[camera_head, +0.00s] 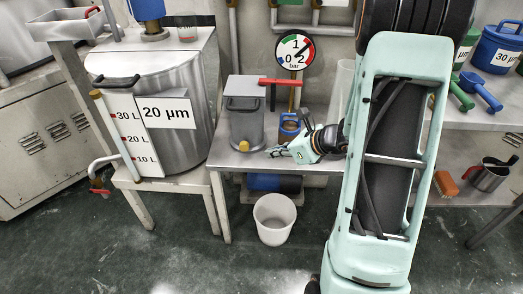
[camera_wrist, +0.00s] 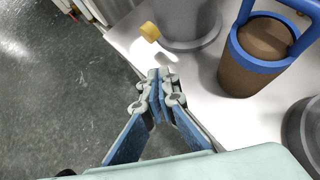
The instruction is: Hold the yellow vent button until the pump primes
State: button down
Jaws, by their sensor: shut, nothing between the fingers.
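The yellow vent button (camera_head: 244,146) sticks out low on the front of the grey pump (camera_head: 246,122), which stands on a pale bench. In the wrist view the yellow button (camera_wrist: 149,31) shows beyond my fingertips at the foot of the grey body (camera_wrist: 187,22). My gripper (camera_head: 270,153) is shut and empty, just right of the button in the head view. A gap shows between the fingertips (camera_wrist: 160,76) and the button in the wrist view. Nothing hides the button.
A brown can with a blue rim and handle (camera_wrist: 262,52) stands close to the right of my fingers. A round pressure gauge (camera_head: 293,50) and a red lever (camera_head: 290,82) are behind. A steel tank (camera_head: 180,100) stands left. A white bucket (camera_head: 274,219) is on the floor.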

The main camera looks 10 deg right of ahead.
jog(key=p+v, duration=0.1)
jog(key=v, duration=0.5)
jog(key=shift+f, duration=0.1)
